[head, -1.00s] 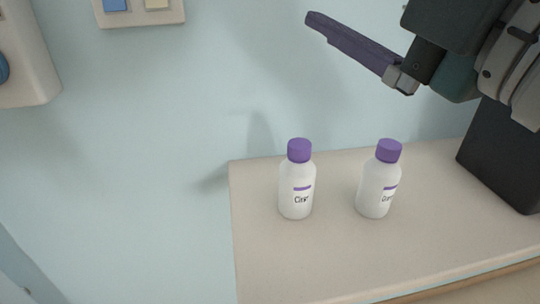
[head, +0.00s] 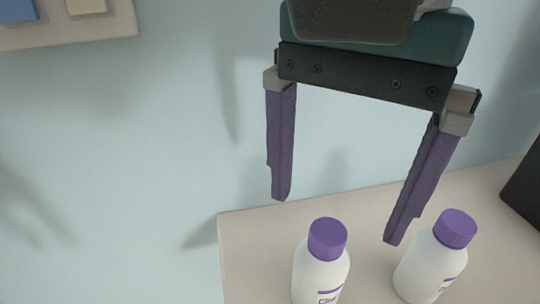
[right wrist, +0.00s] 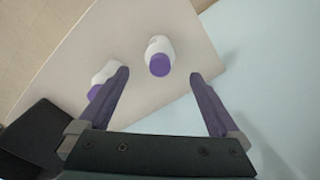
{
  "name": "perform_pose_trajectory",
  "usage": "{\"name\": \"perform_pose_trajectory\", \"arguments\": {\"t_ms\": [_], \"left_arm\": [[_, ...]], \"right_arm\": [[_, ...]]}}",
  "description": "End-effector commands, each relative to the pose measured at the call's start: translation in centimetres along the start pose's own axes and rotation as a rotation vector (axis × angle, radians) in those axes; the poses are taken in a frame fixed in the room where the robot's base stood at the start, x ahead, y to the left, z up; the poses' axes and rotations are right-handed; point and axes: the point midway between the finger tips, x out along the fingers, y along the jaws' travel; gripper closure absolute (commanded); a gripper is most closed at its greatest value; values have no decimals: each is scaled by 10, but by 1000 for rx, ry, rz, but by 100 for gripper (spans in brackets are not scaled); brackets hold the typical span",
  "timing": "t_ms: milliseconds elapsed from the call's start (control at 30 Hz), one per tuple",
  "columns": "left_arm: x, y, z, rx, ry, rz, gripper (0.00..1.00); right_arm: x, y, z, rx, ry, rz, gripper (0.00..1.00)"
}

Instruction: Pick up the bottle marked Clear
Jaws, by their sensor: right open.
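The bottle marked Clear (head: 320,275) is white with a purple cap and stands upright on a pale shelf (head: 250,250). Its lower part is cut off by the frame's bottom edge. My right gripper (head: 337,220) points down, open and empty, with its purple fingers spread above and behind this bottle's cap. In the right wrist view the same bottle (right wrist: 159,55) appears between the fingertips and beyond them, with no visible contact. My left gripper is not in view.
A second white bottle with a purple cap (head: 430,270) stands to the right, close to the right finger. In the wrist view a finger partly covers it (right wrist: 103,80). A black block (head: 525,190) stands at the far right.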

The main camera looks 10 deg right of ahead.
Motion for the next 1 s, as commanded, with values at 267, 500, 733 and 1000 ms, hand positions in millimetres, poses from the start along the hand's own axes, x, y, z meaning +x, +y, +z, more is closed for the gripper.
{"name": "perform_pose_trajectory", "arguments": {"t_ms": [267, 500, 733, 1000], "left_arm": [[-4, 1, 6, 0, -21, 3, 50], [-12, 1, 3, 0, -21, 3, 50], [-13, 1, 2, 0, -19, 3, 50], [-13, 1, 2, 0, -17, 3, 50]], "right_arm": [[37, 0, 1, 0, -4, 2, 1], [67, -3, -4, 3, -7, 5, 1], [91, -4, -5, 1, -5, 1, 1], [92, -4, -5, 1, -4, -1, 9]]}}
